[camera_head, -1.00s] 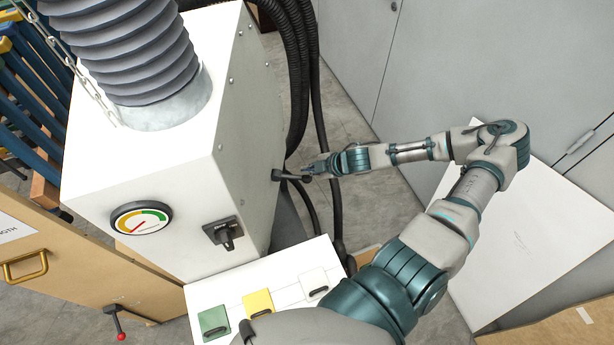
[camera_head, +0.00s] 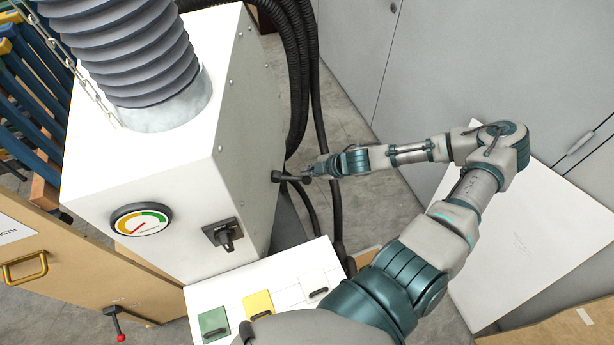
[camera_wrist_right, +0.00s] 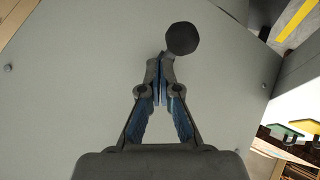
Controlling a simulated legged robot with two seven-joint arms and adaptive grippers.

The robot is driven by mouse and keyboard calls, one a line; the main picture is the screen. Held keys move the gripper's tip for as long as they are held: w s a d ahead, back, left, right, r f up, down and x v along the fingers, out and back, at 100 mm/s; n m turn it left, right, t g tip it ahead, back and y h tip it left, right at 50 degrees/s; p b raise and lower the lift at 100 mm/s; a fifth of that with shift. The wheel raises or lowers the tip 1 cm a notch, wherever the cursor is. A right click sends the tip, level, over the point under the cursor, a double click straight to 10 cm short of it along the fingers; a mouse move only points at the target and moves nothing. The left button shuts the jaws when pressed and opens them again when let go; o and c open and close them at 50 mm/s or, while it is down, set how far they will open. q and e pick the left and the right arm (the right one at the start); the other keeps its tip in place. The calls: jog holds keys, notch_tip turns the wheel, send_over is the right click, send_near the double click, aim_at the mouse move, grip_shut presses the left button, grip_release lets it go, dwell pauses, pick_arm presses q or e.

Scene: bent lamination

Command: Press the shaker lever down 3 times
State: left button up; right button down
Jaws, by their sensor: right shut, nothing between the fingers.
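The shaker lever (camera_head: 280,176) is a dark lever with a round black knob on the right side of the white machine. In the right wrist view its black knob (camera_wrist_right: 182,38) shows just beyond my fingertips, slightly right of them. My right gripper (camera_head: 311,171) is at the lever's outer end in the head view. Its fingers (camera_wrist_right: 163,75) are together with nothing between them. The fingertips overlap the knob's lower edge in the wrist view; I cannot tell whether they touch it. My left gripper is not in view.
The white machine (camera_head: 175,185) carries a round gauge (camera_head: 141,219) and a black switch (camera_head: 224,235). Black hoses (camera_head: 320,110) hang behind the lever. A red-tipped lever (camera_head: 115,324) is at lower left. Grey cabinets stand behind my right arm.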

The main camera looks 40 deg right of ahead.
aim_at(310, 179)
jog(key=shift+f, duration=0.1)
jog(key=shift+f+b, duration=0.3)
dwell(0.3)
jog(key=shift+s+f+b, duration=0.1)
jog(key=shift+f+b, duration=1.55)
jog(key=shift+f, duration=0.35)
dwell(1.4)
dwell(0.5)
jog(key=shift+r+p, duration=2)
jog(key=shift+r, duration=0.5)
